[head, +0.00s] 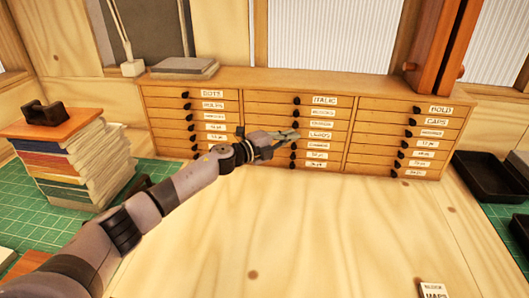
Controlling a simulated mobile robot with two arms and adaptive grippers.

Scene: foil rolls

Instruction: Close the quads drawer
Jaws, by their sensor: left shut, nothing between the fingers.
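A wooden cabinet (240,102) with three columns of small labelled drawers stands at the back of the table. In its middle column, the label on one drawer (321,135) may read quads, but the lettering is too small to be sure. I cannot tell whether that drawer stands out from the cabinet front. My left gripper (294,135) is shut and empty, in front of the middle column at about that drawer's height, hiding part of its front. Whether its tips touch the drawer is unclear. My right gripper is not in view.
A stack of books (75,165) stands on a green mat (160,172) at left. Grey slabs (184,67) and a reddish wooden frame (430,50) are on the cabinet top. A black tray (485,175) lies at right. The table before the cabinet is mostly clear.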

